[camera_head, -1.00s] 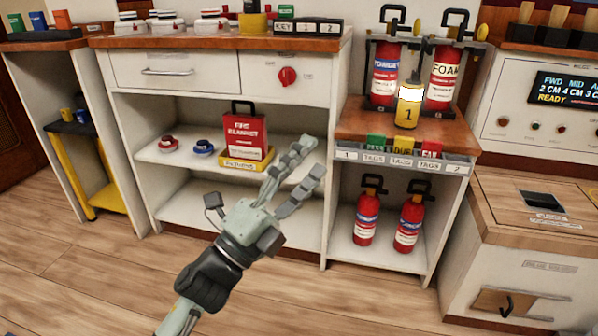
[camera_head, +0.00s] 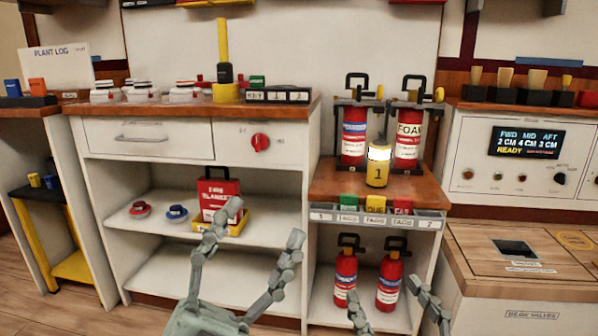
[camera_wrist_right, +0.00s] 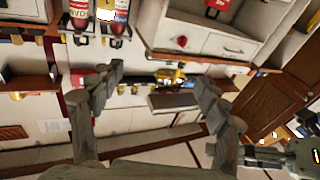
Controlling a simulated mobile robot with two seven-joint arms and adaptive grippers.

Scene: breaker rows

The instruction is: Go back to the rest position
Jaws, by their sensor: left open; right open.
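My left gripper (camera_head: 264,222) is open and empty in the lower middle of the head view. Its fingers are spread in front of the shelf cabinet, and one fingertip overlaps the fire blanket box in the picture. My right gripper (camera_head: 383,288) is open at the bottom edge, with only its fingers showing in front of the lower fire extinguishers. In the right wrist view, its two fingers (camera_wrist_right: 158,78) stand wide apart with nothing held between them. That picture is turned upside down.
A white cabinet (camera_head: 165,175) holds a red fire blanket box (camera_head: 212,190) and two round items. The wooden counter (camera_head: 330,182) bears two upper extinguishers and a lit yellow lantern (camera_head: 378,165). Two red extinguishers (camera_head: 389,285) stand below. A wood-topped bench (camera_head: 470,262) is at right.

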